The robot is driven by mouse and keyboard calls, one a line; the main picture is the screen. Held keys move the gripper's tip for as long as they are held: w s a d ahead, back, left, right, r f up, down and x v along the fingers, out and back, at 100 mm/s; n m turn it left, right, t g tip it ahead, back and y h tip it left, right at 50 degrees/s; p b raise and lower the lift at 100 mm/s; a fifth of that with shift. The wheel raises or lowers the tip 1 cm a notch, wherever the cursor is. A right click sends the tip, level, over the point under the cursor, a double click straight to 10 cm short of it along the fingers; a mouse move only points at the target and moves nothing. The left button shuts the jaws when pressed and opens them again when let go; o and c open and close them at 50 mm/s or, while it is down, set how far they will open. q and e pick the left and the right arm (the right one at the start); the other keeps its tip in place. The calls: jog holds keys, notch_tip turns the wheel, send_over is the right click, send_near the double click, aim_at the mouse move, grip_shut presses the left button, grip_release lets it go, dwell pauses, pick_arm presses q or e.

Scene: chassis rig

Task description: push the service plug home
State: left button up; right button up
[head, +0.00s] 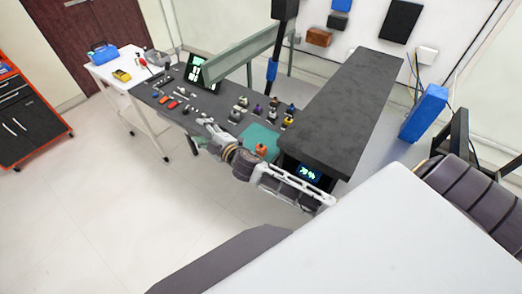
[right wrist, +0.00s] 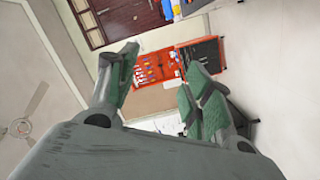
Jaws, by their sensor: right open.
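My right arm comes in from the lower right in the head view, and its gripper (head: 211,127) is over the front of the dark workbench. In the right wrist view the fingers with green pads (right wrist: 158,78) stand apart with nothing between them. A small orange part (head: 261,148) sits at the front edge of a teal mat (head: 259,134), to the right of my gripper and apart from it. I cannot tell whether it is the service plug. A long dark chassis block (head: 345,100) has a lit display (head: 310,172) on its near end. My left gripper is not in view.
Several small coloured parts (head: 175,100) lie on the bench's left side, and several knob-like parts (head: 262,110) stand behind the mat. A tilted screen (head: 196,70) stands at the back. A white side table (head: 118,72) and a red tool cabinet (right wrist: 160,68) are farther off.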

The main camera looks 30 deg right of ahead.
jog(key=s+a+r+n+g+y, duration=0.3)
jog(key=a+r+n+g+y, duration=0.7)
jog(key=n, duration=0.9)
jog(key=s+d+f+n+g+h, duration=0.4)
jog(key=d+f+n+g+h, duration=0.25)
jog(key=d+f+n, duration=0.45)
jog(key=d+r+h, duration=0.1)
jog(key=d+h, duration=0.6)
jog(key=d, duration=1.2)
jog(key=shift+w+r+n+h, duration=0.25)
jog(key=shift+w+n+h, duration=0.05)
jog(key=shift+w+h, duration=0.05)
jog(key=shift+f, duration=0.1)
